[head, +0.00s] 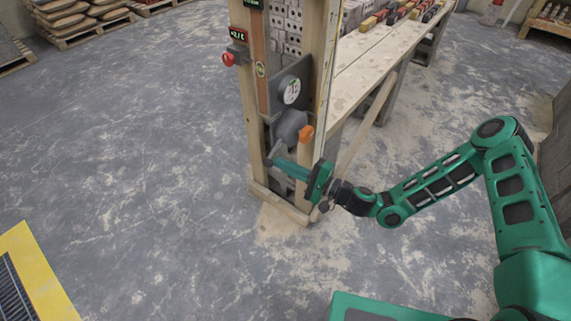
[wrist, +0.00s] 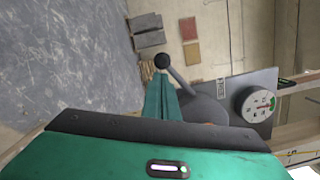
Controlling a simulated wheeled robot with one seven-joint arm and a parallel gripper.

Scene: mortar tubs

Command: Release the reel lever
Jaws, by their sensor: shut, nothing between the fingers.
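The reel (head: 290,127) is a dark grey round body mounted low on a wooden post frame. Its lever (wrist: 180,80) is a grey rod that ends in a black ball knob (wrist: 161,61); the knob also shows in the head view (head: 268,162). My gripper (head: 277,164) is shut and empty, reaching in from the right below the reel. In the wrist view my gripper's fingertips (wrist: 161,80) lie right at the knob, which shows just beyond them. I cannot tell whether they touch it. An orange part (head: 306,132) sticks out at the reel's right.
A grey plate with a round dial (head: 291,92) sits above the reel. A red button (head: 229,59) and a small display (head: 238,34) are on the left post. A long wooden bench (head: 375,50) runs behind.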

